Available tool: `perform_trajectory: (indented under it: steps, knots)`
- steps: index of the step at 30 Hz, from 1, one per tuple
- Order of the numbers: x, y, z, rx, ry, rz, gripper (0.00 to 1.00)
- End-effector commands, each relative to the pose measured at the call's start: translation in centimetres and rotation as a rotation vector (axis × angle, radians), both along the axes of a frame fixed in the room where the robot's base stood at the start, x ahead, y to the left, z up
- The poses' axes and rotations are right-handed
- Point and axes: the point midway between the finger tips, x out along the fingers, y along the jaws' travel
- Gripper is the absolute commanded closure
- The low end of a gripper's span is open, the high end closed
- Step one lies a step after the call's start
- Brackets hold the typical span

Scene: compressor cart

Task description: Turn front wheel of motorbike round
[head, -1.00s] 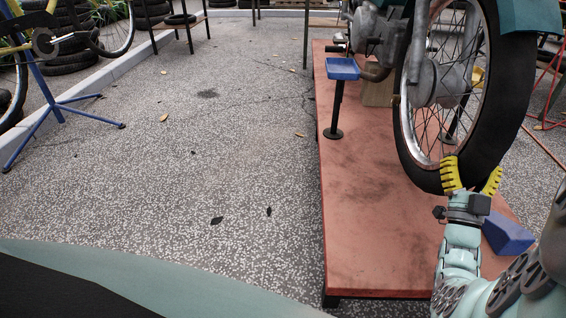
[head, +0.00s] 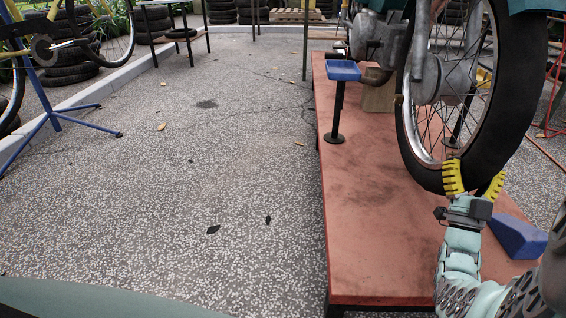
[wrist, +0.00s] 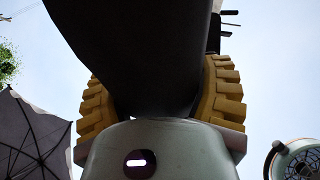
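The motorbike's front wheel (head: 487,148) has a black tyre, wire spokes and a grey hub, and stands upright above the red platform. My gripper (head: 476,176) is at the lower part of the tyre, with its yellow ribbed fingers on either side of it. In the wrist view the dark tyre (wrist: 140,50) comes down between the two fingers, close over the palm. The fingers are spread by about the tyre's width, with no clear gap seen beside it. The tyre hides their inner faces, so I cannot tell whether they press on it.
The red platform (head: 375,250) lies under the bike. A blue wedge (head: 518,237) sits on it right of my gripper. A stand with a blue tray (head: 343,71) is left of the wheel. Speckled floor (head: 200,190) is open to the left, with a blue bike stand (head: 55,110) beyond.

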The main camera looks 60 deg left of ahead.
Motion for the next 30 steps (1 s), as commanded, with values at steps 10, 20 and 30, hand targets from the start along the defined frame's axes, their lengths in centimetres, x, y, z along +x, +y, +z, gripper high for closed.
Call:
perform_trajectory:
  steps: [10, 20, 30]
  knots:
    - [0.0, 0.1, 0.0, 0.001, 0.0, 0.002, 0.0]
    - [-0.3, -0.1, -0.5, -0.002, 0.005, 0.003, 0.0]
    - [-2.0, -1.3, -2.3, 0.001, 0.001, 0.003, 0.0]
